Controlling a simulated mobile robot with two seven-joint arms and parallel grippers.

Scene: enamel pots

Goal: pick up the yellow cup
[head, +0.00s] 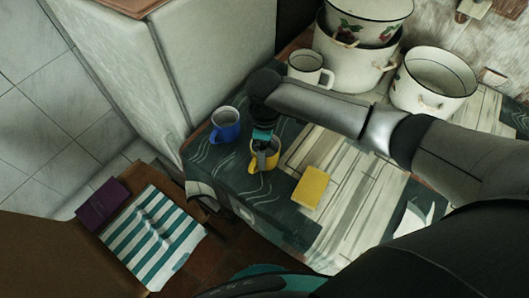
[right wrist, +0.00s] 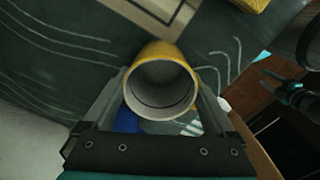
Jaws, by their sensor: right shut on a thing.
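The yellow cup (head: 256,165) is near the left part of the table, in front of the blue cup in the head view. My right gripper (head: 266,155) reaches down to it from above and is shut on it. In the right wrist view the cup (right wrist: 160,53) sits between the two fingers, its round opening and pale inside facing the camera. I cannot tell whether its base touches the table.
A blue cup (head: 225,124) stands close by on the left. A yellow block-like object (head: 311,188) lies to the right on the patterned cloth (head: 225,165). A white mug (head: 310,68) and large enamel pots (head: 434,82) stand behind. A striped cloth (head: 155,236) lies lower left.

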